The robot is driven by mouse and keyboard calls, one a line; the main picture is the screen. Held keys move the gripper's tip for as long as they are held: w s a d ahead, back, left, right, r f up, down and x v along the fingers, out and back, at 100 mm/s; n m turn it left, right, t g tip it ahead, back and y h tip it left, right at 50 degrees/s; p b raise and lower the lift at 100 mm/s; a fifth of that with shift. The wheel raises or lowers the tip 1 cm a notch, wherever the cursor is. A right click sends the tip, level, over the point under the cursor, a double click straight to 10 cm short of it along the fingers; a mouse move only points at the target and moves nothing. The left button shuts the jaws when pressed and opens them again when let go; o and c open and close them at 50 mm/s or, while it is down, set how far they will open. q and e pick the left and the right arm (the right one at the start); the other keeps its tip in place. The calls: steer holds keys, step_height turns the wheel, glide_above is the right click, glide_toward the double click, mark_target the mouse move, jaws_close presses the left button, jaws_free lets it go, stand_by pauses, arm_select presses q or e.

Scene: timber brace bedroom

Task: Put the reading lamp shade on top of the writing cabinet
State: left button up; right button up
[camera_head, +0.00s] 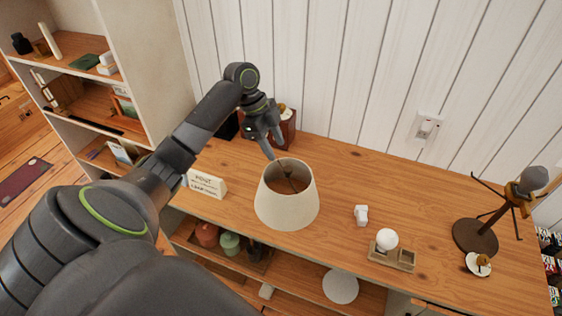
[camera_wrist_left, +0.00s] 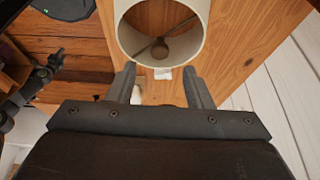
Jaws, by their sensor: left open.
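The lamp shade (camera_head: 287,205), cream and conical with an open top, stands upright on the wooden top of the cabinet (camera_head: 345,170). My left gripper (camera_head: 272,146) is open just behind the shade's upper rim, and nothing shows between its fingers. In the left wrist view the open fingers (camera_wrist_left: 165,88) point toward the shade (camera_wrist_left: 198,50), whose round opening and inner spokes show. The fingertips look close to the rim; I cannot tell whether they touch. My right gripper is not in view.
A lamp stand with a dark round base (camera_head: 475,237) is at the right. A white bulb (camera_head: 386,239) sits on a small tray. A sign block (camera_head: 207,183) is left of the shade, and a reddish box (camera_head: 286,128) is behind. Bare wood lies right of the shade.

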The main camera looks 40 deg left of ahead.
arm_select(q)
steer(key=shift+v, duration=1.6)
